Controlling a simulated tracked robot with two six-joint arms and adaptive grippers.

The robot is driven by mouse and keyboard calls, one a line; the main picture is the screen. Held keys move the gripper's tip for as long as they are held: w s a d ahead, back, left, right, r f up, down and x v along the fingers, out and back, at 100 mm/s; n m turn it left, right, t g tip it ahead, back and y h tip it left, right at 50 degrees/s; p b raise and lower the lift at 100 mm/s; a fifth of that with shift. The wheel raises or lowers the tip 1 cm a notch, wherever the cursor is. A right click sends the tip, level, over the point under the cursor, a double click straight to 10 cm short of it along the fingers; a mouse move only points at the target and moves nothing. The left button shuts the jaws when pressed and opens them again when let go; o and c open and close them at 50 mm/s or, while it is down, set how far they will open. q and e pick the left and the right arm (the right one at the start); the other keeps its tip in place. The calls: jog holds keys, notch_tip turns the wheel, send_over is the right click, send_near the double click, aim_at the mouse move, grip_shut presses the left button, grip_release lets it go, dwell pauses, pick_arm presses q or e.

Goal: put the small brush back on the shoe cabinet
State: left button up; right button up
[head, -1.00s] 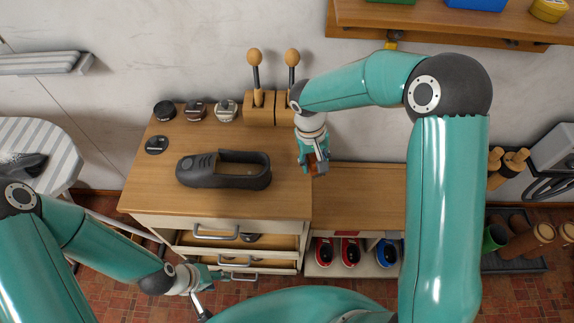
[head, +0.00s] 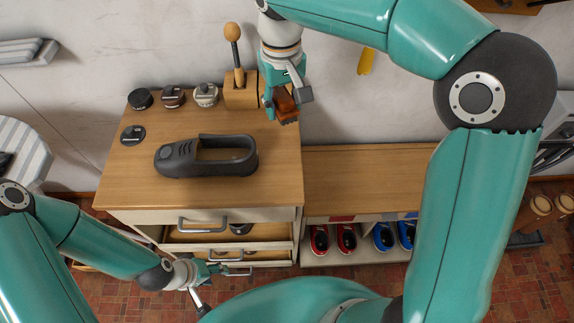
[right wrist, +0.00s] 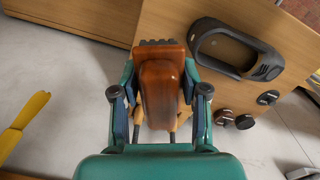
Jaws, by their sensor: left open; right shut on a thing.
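The small brush (head: 287,105) has a reddish-brown wooden back and a dark bristle edge. My right gripper (head: 284,92) is shut on it, and both fingers flank the brush (right wrist: 160,85) in the right wrist view. It appears held above the back right corner of the drawer cabinet (head: 275,185); the gap beneath is hard to judge. A lower cabinet (head: 365,178) with shoes inside stands to the right, its top bare. My left gripper (head: 212,280) is open and empty, low in front of the drawers.
A dark grey shoe-shaped piece (head: 180,160) lies on the drawer cabinet, with several round tins (head: 172,97) behind it. A wooden stand (head: 240,92) with a ball-topped lever is beside my right gripper. The drawers are partly open. Red and blue shoes (head: 385,236) sit under the low top.

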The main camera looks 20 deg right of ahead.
aim_at(283, 164)
jog(key=shift+s+a, duration=0.2)
jog(key=shift+s, duration=0.05)
notch_tip(283, 164, down, 19)
jog(key=shift+r, duration=0.1)
dwell(0.3)
jog(key=shift+f, duration=0.2)
jog(key=o, duration=1)
jog(key=shift+r, duration=0.1)
jog(key=shift+r, duration=0.1)
notch_tip(283, 164, up, 12)
